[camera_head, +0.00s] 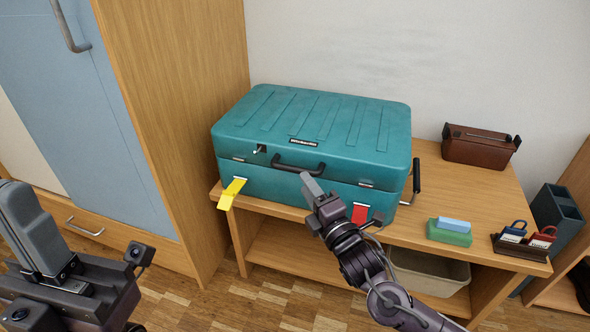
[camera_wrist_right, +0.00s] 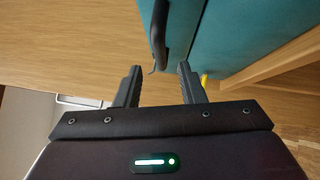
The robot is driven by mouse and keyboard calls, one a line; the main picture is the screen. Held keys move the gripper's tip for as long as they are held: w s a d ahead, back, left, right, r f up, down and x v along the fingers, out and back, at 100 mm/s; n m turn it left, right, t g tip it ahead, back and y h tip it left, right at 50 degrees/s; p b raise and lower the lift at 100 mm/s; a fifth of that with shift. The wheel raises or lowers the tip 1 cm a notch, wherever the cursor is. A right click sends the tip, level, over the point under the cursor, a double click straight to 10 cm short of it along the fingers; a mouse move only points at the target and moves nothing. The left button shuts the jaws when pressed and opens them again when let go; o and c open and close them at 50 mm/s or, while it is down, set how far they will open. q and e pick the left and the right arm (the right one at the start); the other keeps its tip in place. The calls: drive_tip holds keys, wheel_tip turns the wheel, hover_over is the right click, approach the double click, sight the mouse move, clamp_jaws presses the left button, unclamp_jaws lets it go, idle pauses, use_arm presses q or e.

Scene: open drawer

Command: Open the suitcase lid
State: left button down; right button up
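A closed teal suitcase (camera_head: 310,125) lies on a wooden bench, with a black front handle (camera_head: 298,166), a small latch (camera_head: 260,148), a yellow tag (camera_head: 231,193) and a red tag (camera_head: 360,213). My right gripper (camera_head: 312,184) is in front of the suitcase, close below the front handle. In the right wrist view its fingers (camera_wrist_right: 160,68) are apart with nothing between the tips. A black handle (camera_wrist_right: 159,35) lies just beyond them; I cannot tell which handle it is. My left gripper (camera_head: 30,228) is at the lower left, away from the suitcase; its finger opening is unclear.
The bench top (camera_head: 465,185) holds a brown box (camera_head: 480,146), a green and blue block (camera_head: 449,233) and a small tray with padlock-like items (camera_head: 522,240). A pale bin (camera_head: 430,270) stands below. A tall cabinet (camera_head: 180,100) borders the suitcase's left.

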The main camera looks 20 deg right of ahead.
sight(295, 167)
drive_tip(key=b+x, duration=0.1)
drive_tip(key=x, duration=0.5)
drive_tip(key=shift+w, duration=0.35)
drive_tip(key=shift+c, duration=0.5)
clamp_jaws()
